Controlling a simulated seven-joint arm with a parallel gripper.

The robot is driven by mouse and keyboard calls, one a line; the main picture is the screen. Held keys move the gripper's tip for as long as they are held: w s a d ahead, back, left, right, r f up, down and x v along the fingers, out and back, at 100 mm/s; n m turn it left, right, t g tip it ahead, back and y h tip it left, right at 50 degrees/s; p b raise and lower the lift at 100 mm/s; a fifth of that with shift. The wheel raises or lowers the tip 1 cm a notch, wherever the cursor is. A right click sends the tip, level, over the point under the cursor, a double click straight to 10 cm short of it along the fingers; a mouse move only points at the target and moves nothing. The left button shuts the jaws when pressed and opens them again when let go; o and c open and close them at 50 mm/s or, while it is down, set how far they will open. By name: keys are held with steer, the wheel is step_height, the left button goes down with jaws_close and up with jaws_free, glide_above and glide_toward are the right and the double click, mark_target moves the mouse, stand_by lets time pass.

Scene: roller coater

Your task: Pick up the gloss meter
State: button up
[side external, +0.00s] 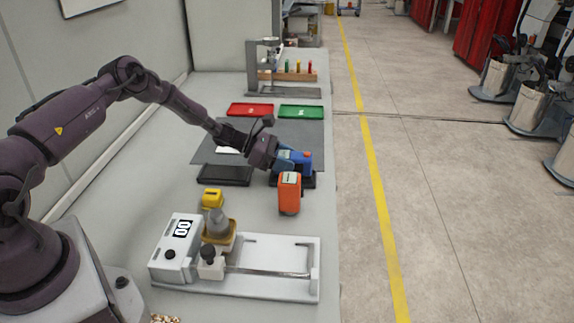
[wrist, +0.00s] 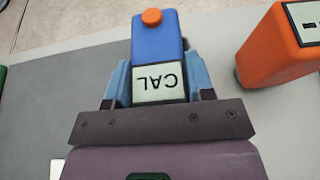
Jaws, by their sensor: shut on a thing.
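A blue handheld meter (wrist: 157,45) with an orange button and a "CAL" display is between my gripper's (wrist: 158,85) blue fingers. The fingers are shut on its two sides. No readable label says which is the gloss meter.
A flat black tray (side external: 224,175) lies left of my gripper. Red (side external: 250,110) and green (side external: 301,112) trays lie behind on the bench. The white coater (side external: 270,283) and a yellow block (side external: 212,198) are in front. The bench edge is close on the right.

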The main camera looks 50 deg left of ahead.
steer(key=s+d+r, duration=0.2)
steer(key=s+r, duration=0.9)
steer(key=s, duration=0.3)
steer(key=d+r+n+t+y, duration=0.2)
steer(key=d+r+n+y, duration=0.15)
steer(key=r, duration=0.45)
steer(key=d+r+n+t+y, duration=0.1)
steer(key=d+r+n+y, duration=0.1)
steer(key=d+r, duration=0.45)
steer(key=s+a+f+n+y, duration=0.3)
steer(key=a+f, duration=0.4)
steer(key=a, duration=0.4)
steer(key=s+a+f+n+y, duration=0.25)
steer(key=a+f, duration=0.35)
steer(key=a, duration=0.4)
steer(key=s+a+f+n+y, duration=0.35)
steer(key=a+f, duration=0.35)
steer(key=a, duration=0.4)
steer(key=shift+m+y, duration=0.25)
steer(key=shift+m, duration=0.2)
steer(key=shift+s+d+f, duration=0.1)
steer(key=shift+f, duration=1.75)
steer(key=shift+s+d+f, duration=0.1)
steer(key=shift+f, duration=1.75)
